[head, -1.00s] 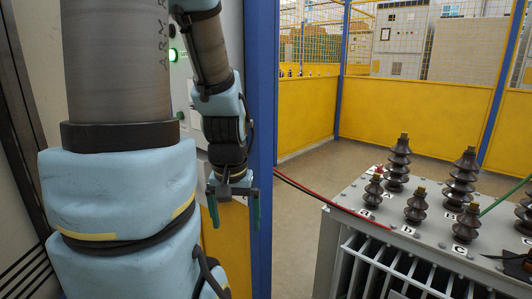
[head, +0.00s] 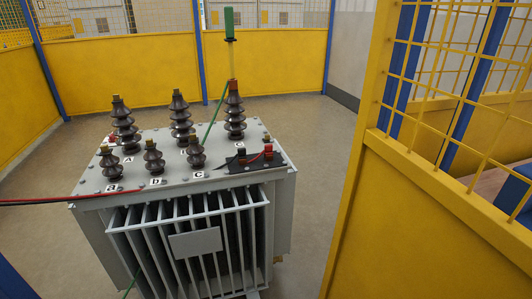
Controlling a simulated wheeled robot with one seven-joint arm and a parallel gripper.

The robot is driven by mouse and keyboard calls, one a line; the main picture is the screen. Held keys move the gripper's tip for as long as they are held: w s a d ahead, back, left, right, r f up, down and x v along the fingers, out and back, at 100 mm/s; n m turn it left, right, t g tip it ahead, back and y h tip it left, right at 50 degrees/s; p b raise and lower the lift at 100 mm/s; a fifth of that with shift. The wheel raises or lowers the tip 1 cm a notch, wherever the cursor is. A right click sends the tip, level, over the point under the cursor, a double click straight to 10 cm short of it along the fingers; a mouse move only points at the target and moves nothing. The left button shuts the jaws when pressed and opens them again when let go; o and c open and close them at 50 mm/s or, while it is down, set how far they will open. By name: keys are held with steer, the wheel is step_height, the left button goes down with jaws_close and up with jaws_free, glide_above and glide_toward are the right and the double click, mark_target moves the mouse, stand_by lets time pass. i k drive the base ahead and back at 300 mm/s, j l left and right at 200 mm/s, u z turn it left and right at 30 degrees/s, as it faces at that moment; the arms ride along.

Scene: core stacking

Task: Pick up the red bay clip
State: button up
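A small red clip-like piece (head: 268,150) sits on a black plate (head: 258,165) at the right end of the transformer's top. A small red spot (head: 112,138) shows behind the left front bushing. I cannot tell which of these is the red bay clip. My gripper is out of view in the current head view.
The grey transformer (head: 180,181) carries several brown bushings. Red and black cables (head: 60,201) run in from the left to its top edge. A yellow mesh-topped barrier (head: 430,215) stands close on the right. Yellow panels (head: 120,72) close off the back. Bare floor lies around the transformer.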

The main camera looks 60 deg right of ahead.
mark_target(268, 154)
steer(key=i+l+z, duration=0.2)
steer(key=z, duration=0.2)
steer(key=i+l+z, duration=0.2)
steer(key=l+z, duration=0.2)
steer(key=i+l+z, duration=0.1)
steer(key=i+z, duration=0.15)
steer(key=z, duration=0.15)
